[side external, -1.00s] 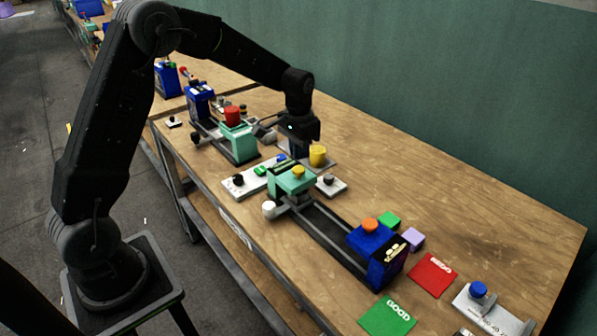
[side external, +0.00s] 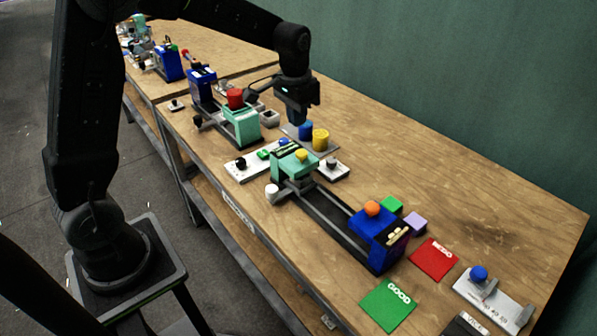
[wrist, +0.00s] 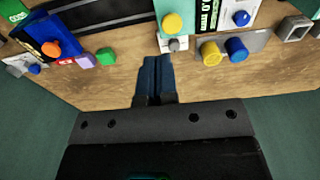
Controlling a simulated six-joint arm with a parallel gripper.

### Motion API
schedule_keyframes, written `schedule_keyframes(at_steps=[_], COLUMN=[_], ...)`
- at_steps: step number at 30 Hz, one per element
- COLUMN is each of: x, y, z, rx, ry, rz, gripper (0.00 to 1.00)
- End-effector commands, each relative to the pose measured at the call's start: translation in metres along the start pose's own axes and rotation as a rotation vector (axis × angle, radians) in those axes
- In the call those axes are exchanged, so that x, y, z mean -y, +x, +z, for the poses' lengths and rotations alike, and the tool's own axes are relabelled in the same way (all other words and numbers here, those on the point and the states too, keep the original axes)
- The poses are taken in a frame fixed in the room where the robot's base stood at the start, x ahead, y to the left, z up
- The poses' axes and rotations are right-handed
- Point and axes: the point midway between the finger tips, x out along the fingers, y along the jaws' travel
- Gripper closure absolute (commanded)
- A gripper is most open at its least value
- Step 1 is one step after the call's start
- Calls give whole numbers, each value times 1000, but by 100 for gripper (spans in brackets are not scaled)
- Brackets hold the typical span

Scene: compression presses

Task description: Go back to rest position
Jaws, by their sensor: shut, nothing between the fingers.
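My gripper (side external: 301,118) hangs above the table behind the near press, a little above a blue cylinder and a yellow cylinder. In the wrist view its two dark fingers (wrist: 157,62) are together with nothing between them. The blue cylinder (side external: 305,131) and the yellow cylinder (side external: 320,140) stand side by side on a grey plate (side external: 327,152). They also show in the wrist view, yellow (wrist: 211,54) and blue (wrist: 237,50), right of the fingers and apart from them.
The near press has a teal block (side external: 295,166) and a blue end (side external: 378,240) with an orange knob. A second press with a red top (side external: 235,98) stands farther back. Green GOOD (side external: 388,304) and red REDO (side external: 434,259) mats lie front right. The table's back right is clear.

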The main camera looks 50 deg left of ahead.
Motion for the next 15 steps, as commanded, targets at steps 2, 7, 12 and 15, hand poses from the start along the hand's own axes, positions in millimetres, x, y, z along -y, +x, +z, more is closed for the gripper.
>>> schedule_keyframes(at_steps=[2,7,12,15], x=[-12,-34,-52,-61], y=[-30,-73,-99,-106], z=[22,73,129,162], rx=[-52,-147,-244,-300], ry=[4,3,2,2], rz=[-7,-13,-12,-7], gripper=[100,100,100,100])
